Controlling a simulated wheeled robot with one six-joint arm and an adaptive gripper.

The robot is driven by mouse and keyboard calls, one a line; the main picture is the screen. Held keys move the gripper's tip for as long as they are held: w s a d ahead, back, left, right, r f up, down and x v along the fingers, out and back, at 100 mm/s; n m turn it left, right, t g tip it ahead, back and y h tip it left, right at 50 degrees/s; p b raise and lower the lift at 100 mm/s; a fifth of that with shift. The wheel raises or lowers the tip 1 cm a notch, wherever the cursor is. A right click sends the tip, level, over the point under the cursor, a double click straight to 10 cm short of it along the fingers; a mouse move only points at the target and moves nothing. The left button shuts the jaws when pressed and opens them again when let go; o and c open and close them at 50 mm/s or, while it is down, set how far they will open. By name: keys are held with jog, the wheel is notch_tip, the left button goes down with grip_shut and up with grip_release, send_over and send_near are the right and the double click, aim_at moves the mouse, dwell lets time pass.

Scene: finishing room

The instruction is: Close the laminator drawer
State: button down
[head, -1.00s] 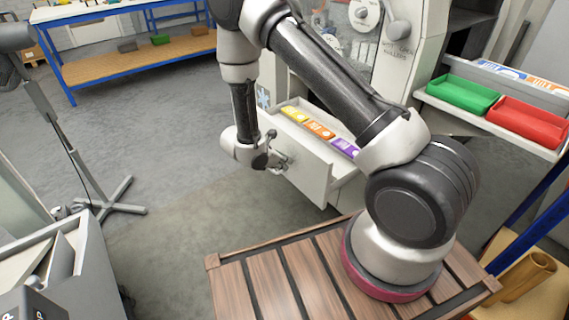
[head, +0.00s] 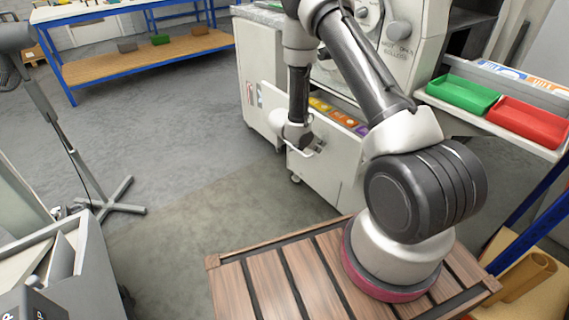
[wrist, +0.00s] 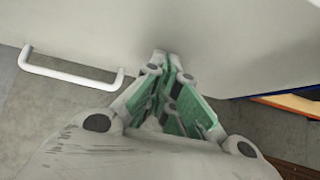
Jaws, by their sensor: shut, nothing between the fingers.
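The laminator (head: 390,50) is a pale machine at the back centre in the head view. Its drawer (head: 330,178) has a pale front panel and holds a row of coloured packs (head: 338,114). A strip of the drawer's inside shows behind the front, so it is partly open. My gripper (head: 319,150) is shut and empty, at the drawer front near its top edge. In the wrist view my fingertips (wrist: 165,58) point at a pale panel (wrist: 210,35), seemingly touching or very close.
A green tray (head: 463,94) and a red tray (head: 527,121) stand on a shelf at the right. A blue-framed bench (head: 130,60) is at the back left, and a stand with splayed feet (head: 100,195) at the left. The grey floor between is clear.

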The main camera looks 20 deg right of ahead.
jog(key=w+d, duration=0.1)
jog(key=d, duration=0.4)
jog(key=w+d, duration=0.2)
jog(key=d, duration=0.4)
jog(key=w+d, duration=0.2)
jog(key=d, duration=0.3)
jog(key=shift+w+d, duration=0.15)
jog(key=shift+d, duration=0.15)
jog(key=shift+w+d+r, duration=0.1)
jog(key=shift+w+d, duration=0.05)
jog(key=shift+d, duration=0.15)
